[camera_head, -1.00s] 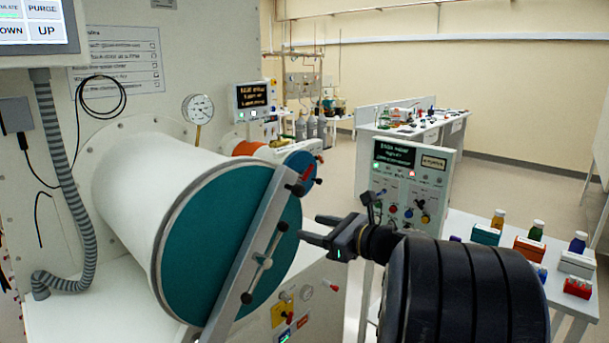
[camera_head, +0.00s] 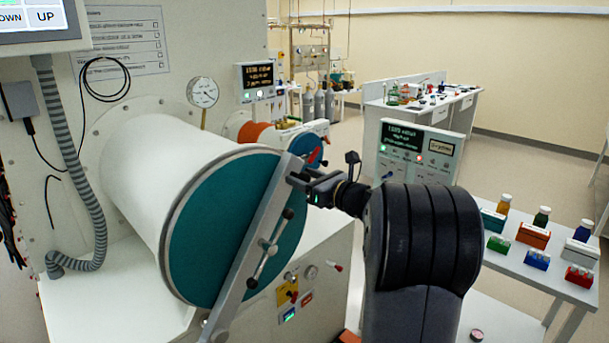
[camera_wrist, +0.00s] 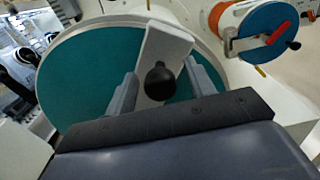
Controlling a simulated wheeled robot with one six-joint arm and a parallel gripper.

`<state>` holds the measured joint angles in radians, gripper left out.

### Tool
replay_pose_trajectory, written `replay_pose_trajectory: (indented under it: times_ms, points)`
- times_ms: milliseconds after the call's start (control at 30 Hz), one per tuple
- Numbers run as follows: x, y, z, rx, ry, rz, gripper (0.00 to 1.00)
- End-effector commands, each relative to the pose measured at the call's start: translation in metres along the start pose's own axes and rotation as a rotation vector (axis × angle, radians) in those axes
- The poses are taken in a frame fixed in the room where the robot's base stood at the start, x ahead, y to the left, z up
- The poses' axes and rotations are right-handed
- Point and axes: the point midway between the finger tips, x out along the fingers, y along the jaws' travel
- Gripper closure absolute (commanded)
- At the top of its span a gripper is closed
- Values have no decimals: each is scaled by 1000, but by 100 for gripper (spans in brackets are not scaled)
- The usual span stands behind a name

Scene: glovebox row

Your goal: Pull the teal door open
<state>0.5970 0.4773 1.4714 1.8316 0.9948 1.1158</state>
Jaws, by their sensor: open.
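The teal door (camera_head: 216,236) is a round disc on the end of a white cylinder, and it looks shut. A grey bar (camera_head: 242,270) runs diagonally across it, with a T-shaped handle (camera_head: 266,250) near its middle. My gripper (camera_head: 296,180) is at the bar's upper end, its fingers pointing left toward it. In the wrist view the teal door (camera_wrist: 85,75) fills the middle. A black knob (camera_wrist: 159,80) on the bar end shows between my two open grey fingers (camera_wrist: 160,88). I cannot tell whether the fingers touch the knob.
A smaller blue door with an orange rim (camera_head: 313,150) is behind. A side table (camera_head: 560,285) holds bottles and small boxes. A grey hose (camera_head: 78,170) hangs at left. Floor is open beyond the side table.

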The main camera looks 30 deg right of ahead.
Motion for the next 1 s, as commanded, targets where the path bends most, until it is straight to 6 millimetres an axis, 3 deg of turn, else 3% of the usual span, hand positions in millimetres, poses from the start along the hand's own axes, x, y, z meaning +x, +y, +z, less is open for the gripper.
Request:
replay_pose_trajectory:
  times_ms: [267,900,1000]
  points:
    - [2,0,0,0,0,0,48]
    - [2,0,0,-1,0,1,100]
    - [2,0,0,-1,0,1,100]
